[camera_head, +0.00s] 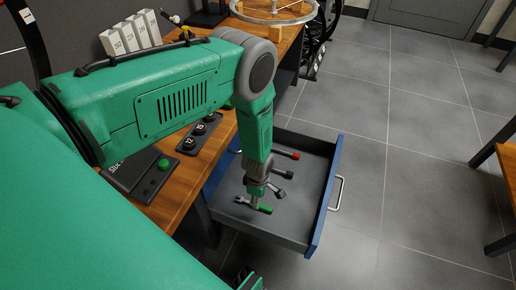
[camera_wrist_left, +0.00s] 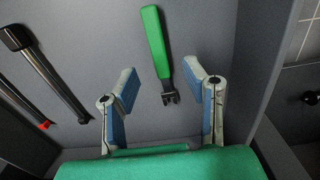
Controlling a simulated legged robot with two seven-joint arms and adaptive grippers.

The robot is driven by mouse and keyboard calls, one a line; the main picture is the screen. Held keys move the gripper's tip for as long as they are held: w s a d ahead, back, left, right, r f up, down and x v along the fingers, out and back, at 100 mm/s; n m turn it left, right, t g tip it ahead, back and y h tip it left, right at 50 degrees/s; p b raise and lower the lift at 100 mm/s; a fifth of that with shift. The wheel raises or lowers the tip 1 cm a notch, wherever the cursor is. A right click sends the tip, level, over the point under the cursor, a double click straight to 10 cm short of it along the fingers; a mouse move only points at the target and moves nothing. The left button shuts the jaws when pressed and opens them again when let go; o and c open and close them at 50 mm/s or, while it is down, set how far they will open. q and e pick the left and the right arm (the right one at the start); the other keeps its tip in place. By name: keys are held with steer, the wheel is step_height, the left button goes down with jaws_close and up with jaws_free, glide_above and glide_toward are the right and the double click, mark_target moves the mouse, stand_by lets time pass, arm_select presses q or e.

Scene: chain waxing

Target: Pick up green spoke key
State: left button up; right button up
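The green spoke key (camera_head: 265,209) lies in the open drawer, its green handle toward the right in the head view. In the left wrist view the spoke key (camera_wrist_left: 155,42) has its handle toward the top and its small dark metal head toward my gripper. My left gripper (camera_wrist_left: 160,74) is open, with one finger on each side of the head end, and nothing is held. In the head view the left gripper (camera_head: 262,190) points down into the drawer, just above the key. The remaining height is hard to judge. A green and dark part at the bottom edge may be my right gripper (camera_head: 245,276).
The drawer (camera_head: 325,190) also holds a red-ended tool (camera_head: 287,153) and a black-handled tool (camera_head: 283,173). In the left wrist view, a drawer wall (camera_wrist_left: 258,70) rises close to the right finger. The wooden bench (camera_head: 182,192) stands left of the drawer.

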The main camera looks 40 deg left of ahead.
arm_select(q)
step_height(320, 180, down, 4)
steer(key=shift+a+b, duration=0.1)
steer(key=shift+b, duration=1.05)
steer(key=shift+d+f, duration=0.2)
steer(key=shift+f, duration=0.3)
steer(key=shift+a, duration=0.1)
steer(key=shift+c, duration=0.4)
steer(key=shift+a, duration=0.1)
jaws_close()
steer(key=shift+w, duration=0.1)
